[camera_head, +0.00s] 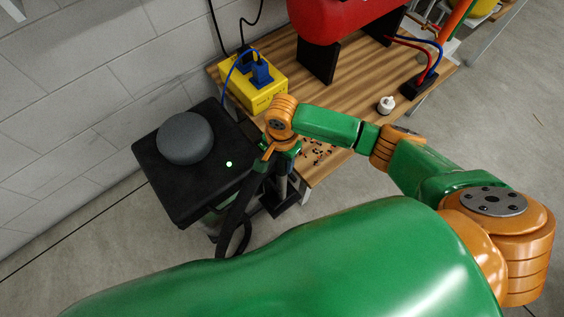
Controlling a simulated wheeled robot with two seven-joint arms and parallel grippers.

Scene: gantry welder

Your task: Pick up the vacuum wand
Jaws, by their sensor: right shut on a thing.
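My right arm reaches in from the right, and its gripper (268,164) is at the front left corner of the wooden bench. The gripper is shut on the vacuum wand, which is mostly hidden under the hand. A dark tube below the hand seems to be part of the wand. A black hose (234,218) hangs beside it, looping down near the floor. The vacuum (178,198) is a black box with a grey round cap (186,138) and a green light, just left of the gripper. My left gripper is not in view.
The wooden bench (345,85) holds a yellow box (252,84) with blue plugs, a red tank (335,15), a small white object (386,104) and dark scattered bits (318,153) near its front edge. A block wall stands at left. Grey floor is clear at right.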

